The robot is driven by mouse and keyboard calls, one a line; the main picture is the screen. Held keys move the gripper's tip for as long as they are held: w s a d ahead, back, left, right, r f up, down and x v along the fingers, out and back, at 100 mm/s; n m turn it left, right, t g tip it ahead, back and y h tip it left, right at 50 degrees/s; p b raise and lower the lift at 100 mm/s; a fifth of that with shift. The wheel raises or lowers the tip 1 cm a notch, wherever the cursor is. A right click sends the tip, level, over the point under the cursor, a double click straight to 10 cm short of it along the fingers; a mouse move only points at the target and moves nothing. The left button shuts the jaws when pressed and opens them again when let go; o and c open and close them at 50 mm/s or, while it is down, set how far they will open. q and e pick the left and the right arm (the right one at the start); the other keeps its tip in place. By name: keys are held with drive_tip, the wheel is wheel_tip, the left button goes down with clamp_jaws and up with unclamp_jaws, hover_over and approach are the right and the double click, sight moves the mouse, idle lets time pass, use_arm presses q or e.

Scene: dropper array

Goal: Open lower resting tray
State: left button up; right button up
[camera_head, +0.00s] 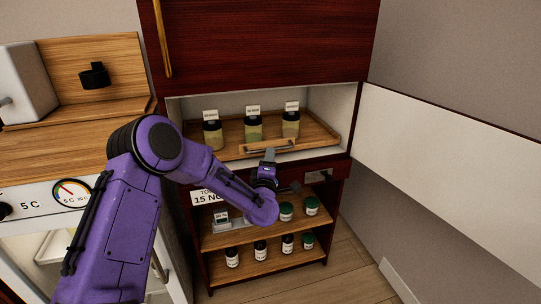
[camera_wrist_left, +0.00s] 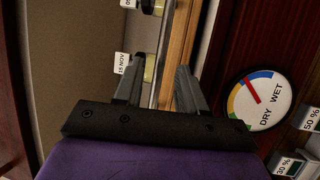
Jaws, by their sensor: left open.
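A wooden tray (camera_head: 321,133) lies in the white open compartment of the dark red cabinet, carrying three labelled jars (camera_head: 253,129). A pale wooden bar (camera_head: 268,147) shows at its front edge. My left gripper (camera_head: 268,155) is at this front edge, coming from below. In the left wrist view my left gripper (camera_wrist_left: 158,82) is open, its fingers apart, with the tray's wooden edge (camera_wrist_left: 180,45) ahead of them. I cannot tell whether a finger touches it. A jar labelled 15 NOV (camera_wrist_left: 150,68) shows beyond the fingers. My right gripper is not in view.
Below, open shelves (camera_head: 280,261) hold several dark bottles and green-lidded jars (camera_head: 286,211). A round dry-wet dial (camera_wrist_left: 260,98) sits on the cabinet front. A white panel (camera_head: 450,150) stands at the right. A wooden counter (camera_head: 75,140) is at the left.

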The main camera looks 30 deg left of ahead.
use_arm(q)
drive_tip(key=shift+x, duration=1.6)
drive_tip(key=shift+c, duration=0.3)
